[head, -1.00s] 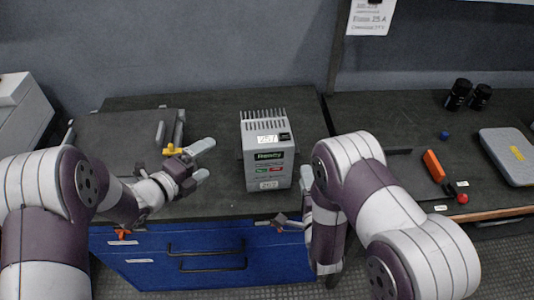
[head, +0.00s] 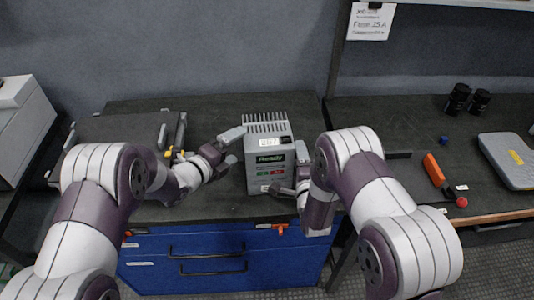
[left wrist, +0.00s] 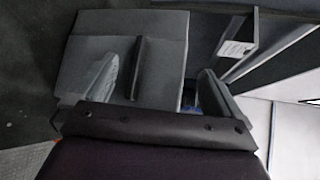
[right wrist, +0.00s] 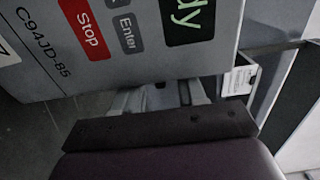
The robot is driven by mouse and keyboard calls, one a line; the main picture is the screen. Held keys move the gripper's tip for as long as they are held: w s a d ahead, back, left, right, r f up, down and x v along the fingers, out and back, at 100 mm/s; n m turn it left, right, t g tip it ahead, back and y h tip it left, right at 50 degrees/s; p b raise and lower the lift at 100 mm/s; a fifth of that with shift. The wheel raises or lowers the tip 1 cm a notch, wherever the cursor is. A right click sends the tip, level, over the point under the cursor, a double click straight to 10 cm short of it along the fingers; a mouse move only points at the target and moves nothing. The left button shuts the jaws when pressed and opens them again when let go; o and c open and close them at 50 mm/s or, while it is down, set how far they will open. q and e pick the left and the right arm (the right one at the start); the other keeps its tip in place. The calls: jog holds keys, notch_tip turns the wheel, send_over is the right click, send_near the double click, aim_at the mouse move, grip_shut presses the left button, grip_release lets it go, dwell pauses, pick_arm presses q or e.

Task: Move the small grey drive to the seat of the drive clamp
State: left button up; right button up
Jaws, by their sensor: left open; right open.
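The small grey drive (head: 268,162) is a pale upright box with a finned top, a dark display and coloured buttons. It stands on the dark bench. My left gripper (head: 234,148) is open at its left side. My right gripper (head: 292,172) is open at its right front; contact is unclear in both cases. The right wrist view shows the drive's button face (right wrist: 130,35) just beyond the open fingers. The left wrist view shows a grey panel between the fingers, which I cannot identify surely. What looks like the drive clamp (head: 120,128), a dark plate with bars, lies left, partly hidden by my left arm.
Blue drawers (head: 210,262) with dark handles are under the bench. On the right bench are two black cylinders (head: 458,98), an orange tool (head: 434,168), a red ball (head: 462,202) and a grey case (head: 508,160). A pale box (head: 20,115) stands far left. Bench behind the drive is clear.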

pick_arm(q)
jog(key=shift+x, duration=1.1)
pick_arm(e)
jog(key=shift+w, duration=1.15)
pick_arm(q)
jog(key=c, duration=0.8)
pick_arm(e)
grip_shut()
pick_arm(q)
jog(key=c, duration=1)
grip_shut()
jog(key=shift+d, duration=0.1)
pick_arm(e)
jog(key=shift+a, duration=0.15)
jog(key=shift+r, duration=0.1)
